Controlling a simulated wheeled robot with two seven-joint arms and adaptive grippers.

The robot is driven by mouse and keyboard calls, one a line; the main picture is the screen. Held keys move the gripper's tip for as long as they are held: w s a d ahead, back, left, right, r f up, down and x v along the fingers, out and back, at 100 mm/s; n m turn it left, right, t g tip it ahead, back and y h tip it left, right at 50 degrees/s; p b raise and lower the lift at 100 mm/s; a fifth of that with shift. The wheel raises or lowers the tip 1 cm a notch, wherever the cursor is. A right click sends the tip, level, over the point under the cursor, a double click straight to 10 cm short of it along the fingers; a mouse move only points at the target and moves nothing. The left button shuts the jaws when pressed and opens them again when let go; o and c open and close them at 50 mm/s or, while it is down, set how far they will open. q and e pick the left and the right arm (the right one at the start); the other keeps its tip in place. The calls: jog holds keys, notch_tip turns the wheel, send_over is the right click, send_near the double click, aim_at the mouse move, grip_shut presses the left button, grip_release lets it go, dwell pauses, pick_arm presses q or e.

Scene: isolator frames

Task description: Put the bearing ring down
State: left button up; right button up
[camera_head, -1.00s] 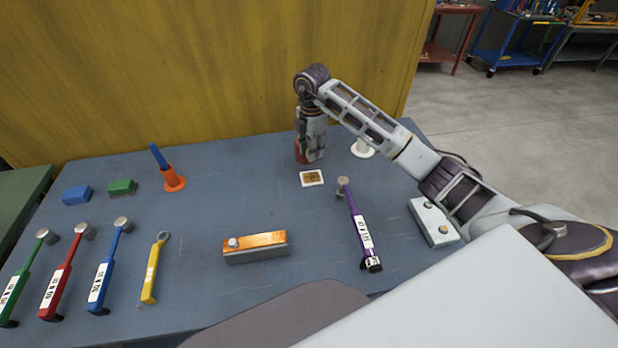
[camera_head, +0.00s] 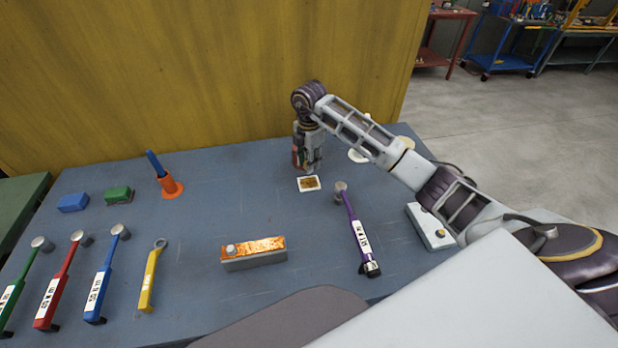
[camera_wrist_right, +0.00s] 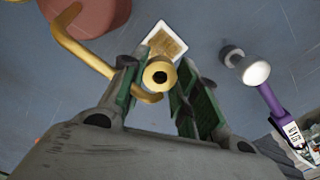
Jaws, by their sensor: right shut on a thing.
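My right gripper (camera_wrist_right: 160,88) points down over the far part of the table and is shut on the brass-coloured bearing ring (camera_wrist_right: 159,74), which sits between its green-padded fingers. In the head view the right gripper (camera_head: 307,168) hides the ring. A bent brass rod (camera_wrist_right: 88,57) runs from beside a red-brown round body (camera_wrist_right: 88,12) to the ring's left side; I cannot tell whether it passes through or touches the ring. A white square plate with a brown centre (camera_wrist_right: 166,41) lies just beyond the ring, and in the head view the plate (camera_head: 309,184) is just in front of the gripper. My left gripper is out of view.
A purple hammer (camera_head: 357,232) lies right of the plate. An orange-topped block (camera_head: 253,252) is nearer. Further left are an orange holder (camera_head: 171,188), blue (camera_head: 73,202) and green (camera_head: 118,194) blocks, several hammers and a yellow wrench (camera_head: 149,277). A yellow wall (camera_head: 200,70) stands behind.

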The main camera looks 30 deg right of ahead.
aim_at(309, 183)
jog(key=shift+f, duration=1.9)
jog(key=shift+f+p, duration=0.4)
jog(key=shift+f, duration=1.5)
jog(key=shift+f, duration=0.15)
jog(key=o, duration=1)
jog(key=shift+o, duration=0.2)
